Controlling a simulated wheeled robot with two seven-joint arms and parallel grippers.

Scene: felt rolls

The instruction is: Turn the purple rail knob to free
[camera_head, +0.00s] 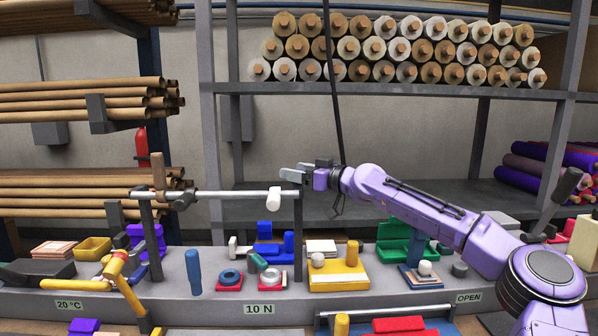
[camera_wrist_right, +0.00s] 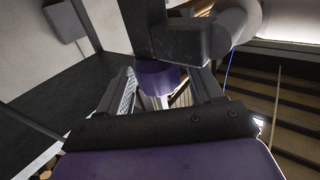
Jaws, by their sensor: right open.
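A purple knob (camera_wrist_right: 158,77) shows in the right wrist view, under a dark block (camera_wrist_right: 178,42). My right gripper (camera_head: 289,174) points left at the top of the right post. In the wrist view its two grey fingers are open, one on each side of the knob. I cannot tell whether they touch it. My left gripper is not in view.
A yellow jointed piece (camera_head: 117,266) stands at front left. Shelves with brown rolls (camera_head: 80,106) and white rolls (camera_head: 400,72) are behind.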

